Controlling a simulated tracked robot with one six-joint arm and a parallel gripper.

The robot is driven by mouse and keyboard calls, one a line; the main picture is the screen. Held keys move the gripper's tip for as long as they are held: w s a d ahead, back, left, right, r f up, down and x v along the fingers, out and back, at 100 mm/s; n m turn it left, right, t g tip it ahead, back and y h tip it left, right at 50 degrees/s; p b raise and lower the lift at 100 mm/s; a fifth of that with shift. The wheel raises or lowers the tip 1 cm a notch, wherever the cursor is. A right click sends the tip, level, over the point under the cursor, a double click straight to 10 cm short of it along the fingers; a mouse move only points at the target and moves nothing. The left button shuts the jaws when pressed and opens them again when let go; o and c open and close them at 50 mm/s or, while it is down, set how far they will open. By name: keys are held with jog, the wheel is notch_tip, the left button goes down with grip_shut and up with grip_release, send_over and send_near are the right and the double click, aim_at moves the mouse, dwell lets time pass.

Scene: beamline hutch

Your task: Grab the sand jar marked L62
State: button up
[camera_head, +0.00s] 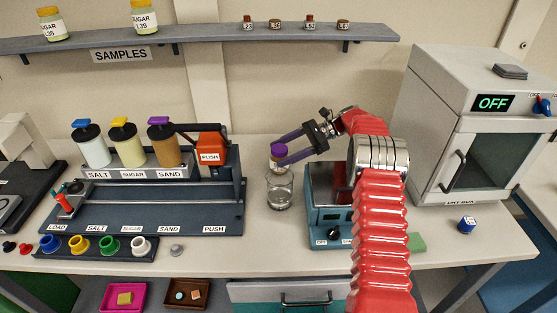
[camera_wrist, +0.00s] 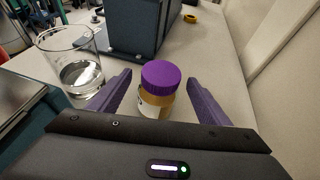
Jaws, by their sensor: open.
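A jar with a purple lid (camera_wrist: 163,76) and a tan body (camera_wrist: 154,104) stands upright on the bench in the wrist view. A bit of white label shows, but its marking cannot be read. My gripper (camera_wrist: 160,80) is open, with one purple finger on each side of the jar and a visible gap to it.
The beaker also stands close to my left finger in the wrist view (camera_wrist: 72,72). The dispenser rack (camera_head: 150,205) is left of the jar. A teal instrument (camera_head: 327,228) is on the right, near my arm. The SAMPLES shelf (camera_head: 200,38) holds other jars above.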

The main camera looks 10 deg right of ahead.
jog(key=shift+x, duration=2.6)
jog(key=shift+r, duration=0.15)
jog(key=shift+c, duration=0.5)
jog(key=c, duration=1.3)
jog(key=shift+r, duration=0.1)
notch_tip(320, 180, up, 10)
jog(key=shift+f, duration=0.1)
